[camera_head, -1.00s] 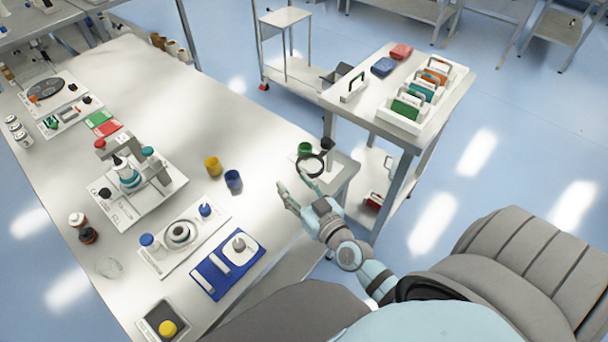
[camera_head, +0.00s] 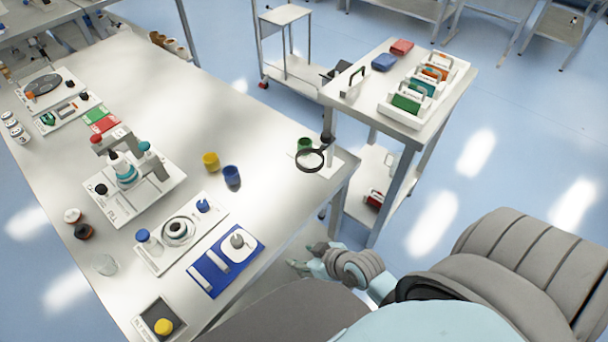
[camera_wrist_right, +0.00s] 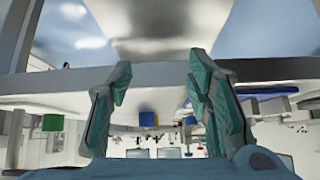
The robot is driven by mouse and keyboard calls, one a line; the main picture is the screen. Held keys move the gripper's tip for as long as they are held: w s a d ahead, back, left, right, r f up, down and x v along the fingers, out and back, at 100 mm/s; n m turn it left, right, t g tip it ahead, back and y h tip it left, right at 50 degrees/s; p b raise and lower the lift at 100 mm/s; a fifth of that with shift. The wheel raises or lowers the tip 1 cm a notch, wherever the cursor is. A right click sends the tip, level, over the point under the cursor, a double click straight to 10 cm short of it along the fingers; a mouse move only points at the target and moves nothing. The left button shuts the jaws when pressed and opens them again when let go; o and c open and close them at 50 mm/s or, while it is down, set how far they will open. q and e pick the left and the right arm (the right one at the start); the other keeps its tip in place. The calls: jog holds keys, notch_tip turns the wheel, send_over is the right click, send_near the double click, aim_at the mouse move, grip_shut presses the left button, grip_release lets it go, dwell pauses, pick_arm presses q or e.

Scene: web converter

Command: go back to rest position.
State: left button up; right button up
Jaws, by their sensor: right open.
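My right gripper (camera_head: 306,268) is low in the head view, beside the near right edge of the long table (camera_head: 270,205) and close to my body. Its two teal fingers (camera_wrist_right: 163,105) stand wide apart in the right wrist view, with nothing between them. My left gripper does not show.
A green cup (camera_head: 305,144), a yellow cup (camera_head: 211,161) and a blue cup (camera_head: 232,176) stand on the table. A blue tray (camera_head: 205,276) lies near its front edge. A white side table (camera_head: 385,95) stands to the right, with open floor (camera_head: 520,150) beyond.

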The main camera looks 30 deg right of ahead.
dwell(0.4)
jog(key=s+d+f+m+g+h, duration=0.1)
jog(key=s+d+f, duration=0.15)
jog(key=f, duration=0.25)
jog(key=s+d+f+m+h, duration=0.1)
jog(key=s+d+f, duration=0.15)
jog(key=f, duration=0.25)
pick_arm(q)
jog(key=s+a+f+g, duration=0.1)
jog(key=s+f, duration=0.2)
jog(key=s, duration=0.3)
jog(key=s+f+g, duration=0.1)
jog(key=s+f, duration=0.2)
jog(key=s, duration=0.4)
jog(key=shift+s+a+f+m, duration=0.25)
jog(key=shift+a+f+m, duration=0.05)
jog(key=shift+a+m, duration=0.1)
pick_arm(e)
jog(key=s+d+f+g, duration=0.1)
jog(key=s+f+g, duration=0.1)
jog(key=s+f, duration=0.5)
jog(key=s+f+g+h, duration=0.1)
jog(key=s+f+g, duration=0.2)
jog(key=s+f, duration=0.4)
jog(key=s, duration=0.7)
jog(key=shift+s+d+f+g, duration=0.15)
jog(key=shift+d+f+g, duration=0.15)
jog(key=shift+d+f, duration=0.1)
